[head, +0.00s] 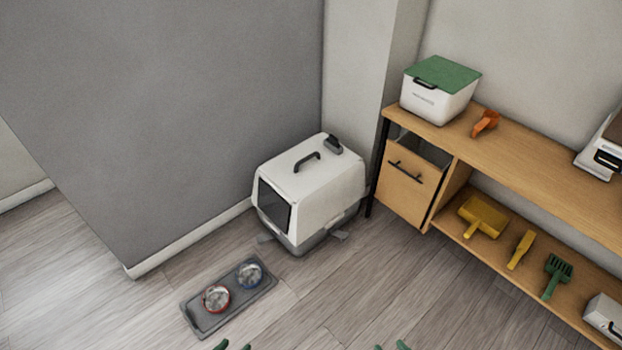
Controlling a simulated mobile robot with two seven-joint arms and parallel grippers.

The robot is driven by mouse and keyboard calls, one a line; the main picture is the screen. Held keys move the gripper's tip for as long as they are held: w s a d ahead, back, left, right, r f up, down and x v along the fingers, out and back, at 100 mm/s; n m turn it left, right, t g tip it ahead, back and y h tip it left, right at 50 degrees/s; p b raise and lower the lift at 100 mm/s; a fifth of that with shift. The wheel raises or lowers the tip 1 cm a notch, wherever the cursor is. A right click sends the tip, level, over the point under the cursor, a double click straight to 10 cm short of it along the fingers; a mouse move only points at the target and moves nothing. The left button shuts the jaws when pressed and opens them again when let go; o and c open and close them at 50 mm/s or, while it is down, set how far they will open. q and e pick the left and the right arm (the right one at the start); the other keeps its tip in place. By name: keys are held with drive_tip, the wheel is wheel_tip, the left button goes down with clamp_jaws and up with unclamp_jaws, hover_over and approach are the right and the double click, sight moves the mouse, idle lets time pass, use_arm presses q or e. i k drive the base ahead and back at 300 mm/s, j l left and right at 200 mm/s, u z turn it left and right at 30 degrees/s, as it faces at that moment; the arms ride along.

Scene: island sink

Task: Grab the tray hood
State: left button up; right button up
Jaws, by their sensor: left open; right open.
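The tray hood (318,184) is the white cover of the litter box against the grey wall, near the centre of the head view. It has a dark carry handle (307,161) on top and a dark front opening facing lower left. It sits on a grey base tray (308,243) on the floor. Only the green fingertips of my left gripper (233,346) and my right gripper (391,346) show at the bottom edge. Both are open, empty and well apart from the hood.
A grey feeding mat (205,322) with two bowls lies on the floor at lower left. A wooden bench (540,161) on the right holds a green-lidded white bin (438,103), an orange scoop (485,123) and several tools on its lower shelf.

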sight(324, 180)
drive_tip(key=i+u, duration=0.15)
drive_tip(key=u, duration=0.55)
drive_tip(key=i+l+u, duration=0.4)
drive_tip(key=l, duration=0.15)
drive_tip(key=i+l+u, duration=0.2)
drive_tip(key=i+l, duration=0.1)
drive_tip(key=l, duration=0.2)
drive_tip(key=i+l+u, duration=0.15)
drive_tip(key=l, duration=0.5)
